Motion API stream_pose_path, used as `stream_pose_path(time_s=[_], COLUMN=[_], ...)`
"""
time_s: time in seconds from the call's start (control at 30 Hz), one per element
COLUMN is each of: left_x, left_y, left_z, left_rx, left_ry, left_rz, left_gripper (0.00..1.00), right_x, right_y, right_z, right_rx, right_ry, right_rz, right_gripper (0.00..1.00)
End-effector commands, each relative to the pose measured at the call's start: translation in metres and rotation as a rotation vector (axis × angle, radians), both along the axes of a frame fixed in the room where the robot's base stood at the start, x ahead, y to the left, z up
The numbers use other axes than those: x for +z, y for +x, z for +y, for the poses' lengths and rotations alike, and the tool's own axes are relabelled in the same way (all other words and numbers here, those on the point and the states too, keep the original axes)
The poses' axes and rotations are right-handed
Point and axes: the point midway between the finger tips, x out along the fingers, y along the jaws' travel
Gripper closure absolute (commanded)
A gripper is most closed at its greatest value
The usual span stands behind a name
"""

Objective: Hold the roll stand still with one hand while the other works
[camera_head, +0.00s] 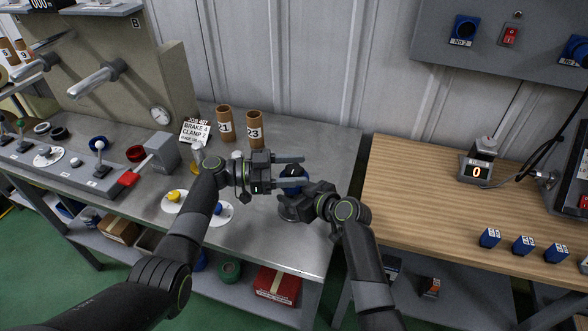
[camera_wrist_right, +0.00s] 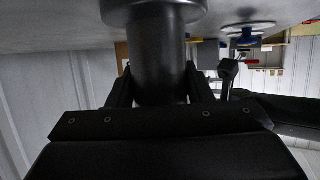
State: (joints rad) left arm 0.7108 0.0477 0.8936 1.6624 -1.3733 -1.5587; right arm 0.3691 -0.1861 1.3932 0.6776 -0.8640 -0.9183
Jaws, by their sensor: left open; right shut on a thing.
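The roll stand (camera_head: 289,213) is a dark grey post on a round base near the front right of the grey metal bench (camera_head: 262,228). My right gripper (camera_head: 302,203) is shut around its post. In the right wrist view, that dark post (camera_wrist_right: 158,50) stands between the two fingers, with its wider base at the top of the picture. My left gripper (camera_head: 300,171) is open, its two fingers pointing right just above and behind the stand. A dark and blue part (camera_head: 321,187) shows between the two grippers. The arms hide much of the stand's upper part.
Two cardboard tubes, 21 (camera_head: 224,124) and 23 (camera_head: 254,128), stand at the back near a job sign (camera_head: 194,131). A lever panel (camera_head: 84,168) fills the left. A wooden table (camera_head: 420,190) is at right, with several blue blocks. The bench's back right is clear.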

Motion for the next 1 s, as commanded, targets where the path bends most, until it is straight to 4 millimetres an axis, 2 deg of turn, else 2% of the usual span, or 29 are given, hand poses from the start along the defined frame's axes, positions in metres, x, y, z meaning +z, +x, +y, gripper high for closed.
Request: stream_pose_path(time_s=[0.17,0.6,0.8,1.0], left_x=[0.0,0.0,-0.001,0.0], left_y=[0.0,-0.006,-0.008,-0.008], left_z=[0.014,0.1,0.118,0.12], left_rx=[0.001,0.002,0.001,0.0], left_ry=[0.002,0.003,0.002,0.0], left_rz=[-0.001,0.0,0.001,0.001], left_gripper=[0.4,0.4,0.4,0.4], right_x=[0.0,0.0,0.0,0.0], right_y=[0.0,0.0,0.0,0.0], right_z=[0.0,0.0,0.0,0.0], right_rx=[0.0,-0.001,-0.001,-0.001], right_ry=[0.001,0.0,0.0,0.0], right_rz=[0.001,0.0,0.0,0.0], right_gripper=[0.99,0.99,0.99,0.99])
